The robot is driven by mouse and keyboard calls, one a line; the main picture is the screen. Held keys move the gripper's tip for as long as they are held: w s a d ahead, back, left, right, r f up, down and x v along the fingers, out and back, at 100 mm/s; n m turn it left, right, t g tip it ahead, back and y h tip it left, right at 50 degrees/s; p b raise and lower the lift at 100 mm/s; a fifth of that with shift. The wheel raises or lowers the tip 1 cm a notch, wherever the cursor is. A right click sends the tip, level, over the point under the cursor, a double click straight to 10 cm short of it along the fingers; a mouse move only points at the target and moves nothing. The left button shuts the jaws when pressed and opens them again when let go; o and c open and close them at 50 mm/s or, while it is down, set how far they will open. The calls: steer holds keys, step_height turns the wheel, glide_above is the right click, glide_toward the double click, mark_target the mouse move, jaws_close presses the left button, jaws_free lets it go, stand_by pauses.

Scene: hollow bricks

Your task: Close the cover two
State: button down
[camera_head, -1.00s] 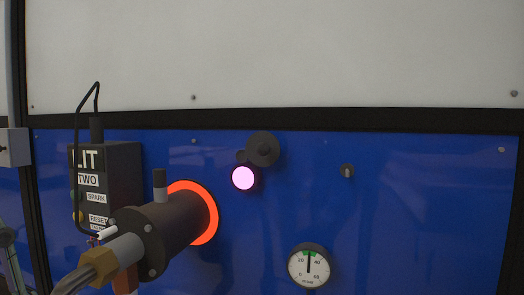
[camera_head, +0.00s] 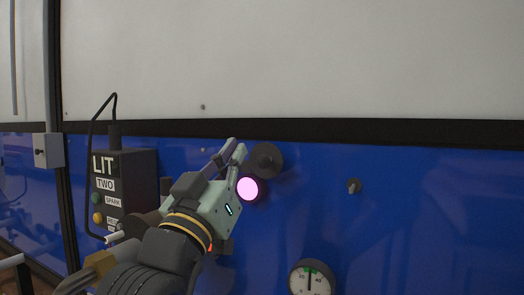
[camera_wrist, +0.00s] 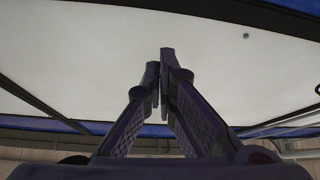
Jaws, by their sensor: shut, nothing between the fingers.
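The cover is a dark round disc (camera_head: 267,159) on the blue panel, in the head view. It sits above and slightly right of a glowing pink sight hole (camera_head: 247,189), which is uncovered. My gripper (camera_head: 234,150) is shut and empty, with its fingertips just left of the disc. Whether they touch it I cannot tell. In the wrist view the closed fingers (camera_wrist: 160,75) point towards the pale upper wall, and neither the disc nor the hole shows there. The dark box (camera_head: 128,180) at left reads "LIT" and "TWO".
My arm hides most of the burner and its orange ring. A black cable (camera_head: 92,140) loops from the box. A pressure gauge (camera_head: 311,279) is low in the middle, and a small knob (camera_head: 353,186) sits right of the disc. The panel further right is clear.

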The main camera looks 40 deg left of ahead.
mark_target(259, 153)
steer(key=p+x, duration=0.4)
steer(key=x, duration=0.5)
steer(key=shift+w+d+f+p, duration=0.1)
steer(key=shift+w+f+p, duration=0.1)
steer(key=shift+f, duration=0.8)
steer(key=shift+w+d+f+p, duration=0.1)
steer(key=shift+w+f+p, duration=0.05)
steer(key=shift+f, duration=0.85)
steer(key=shift+f, duration=0.1)
steer(key=shift+f+m+h+b, duration=0.2)
steer(key=shift+m+h+b, duration=0.6)
steer(key=shift+m, duration=0.4)
steer(key=shift+d+f+m+t+h+b, duration=0.15)
steer(key=shift+m+t+h+b, duration=0.25)
steer(key=shift+m, duration=0.4)
